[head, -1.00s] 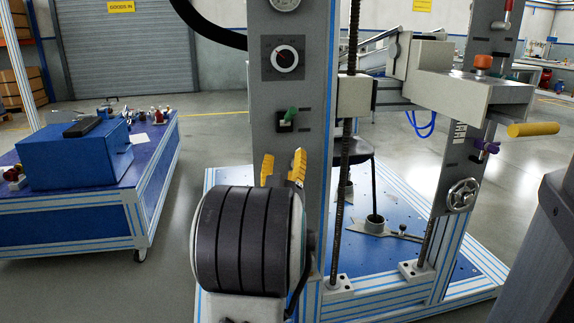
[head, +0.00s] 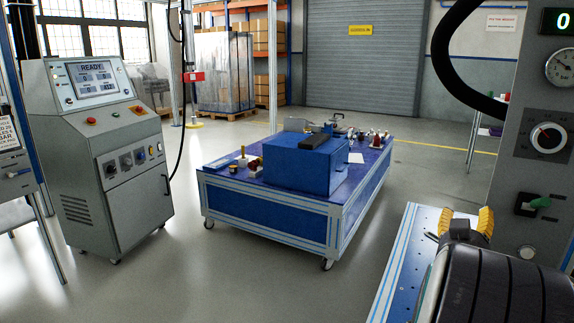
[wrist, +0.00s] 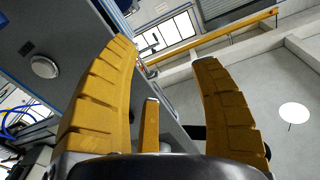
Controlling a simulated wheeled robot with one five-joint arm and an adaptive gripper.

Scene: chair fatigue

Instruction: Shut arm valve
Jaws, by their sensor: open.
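A small valve with a green lever (head: 540,203) sits on a black plate on the grey column at the right edge of the head view. The lever points right and slightly up. I cannot tell whether this is the arm valve. My gripper (head: 466,214) has yellow fingers, apart and pointing up, to the left of and a little below the lever. It touches nothing that I can see. In the wrist view my gripper (wrist: 163,55) is open and empty, and the green lever does not show there.
A dial (head: 548,137) and a gauge (head: 563,67) are on the column above the lever. A black hose (head: 452,60) hangs beside it. A blue cart (head: 270,215) with a blue box (head: 305,167) stands mid-view; a control cabinet (head: 100,150) is at left. Floor between them is clear.

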